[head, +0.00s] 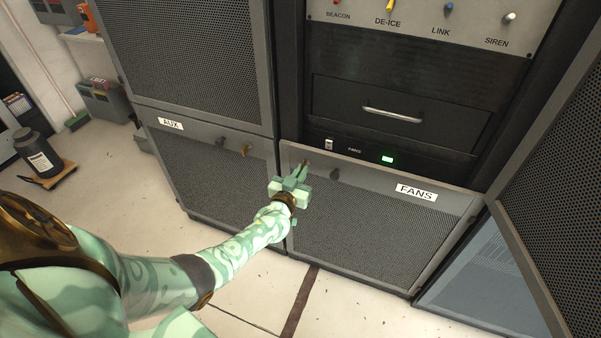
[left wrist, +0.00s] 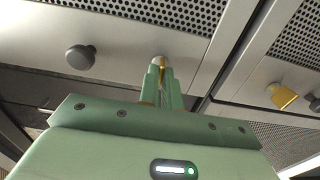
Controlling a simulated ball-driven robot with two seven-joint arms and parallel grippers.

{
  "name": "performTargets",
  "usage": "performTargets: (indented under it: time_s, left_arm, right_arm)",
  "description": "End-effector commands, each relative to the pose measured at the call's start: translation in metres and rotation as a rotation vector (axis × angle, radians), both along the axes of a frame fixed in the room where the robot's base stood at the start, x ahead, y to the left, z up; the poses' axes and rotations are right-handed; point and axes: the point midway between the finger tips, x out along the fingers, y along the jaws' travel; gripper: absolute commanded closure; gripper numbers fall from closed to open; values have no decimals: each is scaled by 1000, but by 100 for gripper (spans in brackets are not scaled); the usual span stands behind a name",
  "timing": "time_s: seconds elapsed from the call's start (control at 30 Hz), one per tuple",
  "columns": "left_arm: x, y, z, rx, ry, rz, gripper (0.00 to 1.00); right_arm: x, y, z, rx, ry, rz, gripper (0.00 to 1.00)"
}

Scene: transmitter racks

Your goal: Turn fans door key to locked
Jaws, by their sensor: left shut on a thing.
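The fans door (head: 375,235) is the lower mesh panel labelled FANS, and it looks closed. My left gripper (head: 304,168) is at the door's upper left corner. In the left wrist view its fingers (left wrist: 162,88) are shut on the fans door key (left wrist: 163,72), of which only a brass sliver shows between them. The round pale lock (left wrist: 158,60) is right at the fingertips. The key's turn angle is mostly hidden by the fingers. The fans door's dark round knob (head: 335,174) is just right of the gripper and also shows in the left wrist view (left wrist: 80,57). My right gripper is in neither view.
The AUX door (head: 215,185) is to the left, with its own brass key (head: 245,150) and dark knob (head: 220,141). A drawer (head: 400,110) and a switch panel (head: 430,25) are above. An open mesh door (head: 565,170) stands at the right. The floor in front is clear.

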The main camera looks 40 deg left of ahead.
Motion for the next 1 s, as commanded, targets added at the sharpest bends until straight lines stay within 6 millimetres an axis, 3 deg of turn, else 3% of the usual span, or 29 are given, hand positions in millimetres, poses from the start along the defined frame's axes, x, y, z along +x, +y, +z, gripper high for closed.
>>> performTargets:
  time_s: [0.3, 0.4, 0.73, 0.87, 1.0]
  left_arm:
    - [0, 0, -1, 4, 3, -1, 100]
    - [0, 0, -1, 4, 3, -1, 73]
    - [-3, -1, 0, 3, 2, -1, 73]
    - [-18, -4, 3, 2, 0, -1, 73]
    - [-52, -13, 6, 1, 0, 0, 73]
  right_arm:
    - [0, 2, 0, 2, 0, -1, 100]
    - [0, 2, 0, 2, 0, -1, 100]
    - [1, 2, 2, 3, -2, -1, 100]
    - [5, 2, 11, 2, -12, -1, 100]
    - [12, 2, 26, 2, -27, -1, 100]
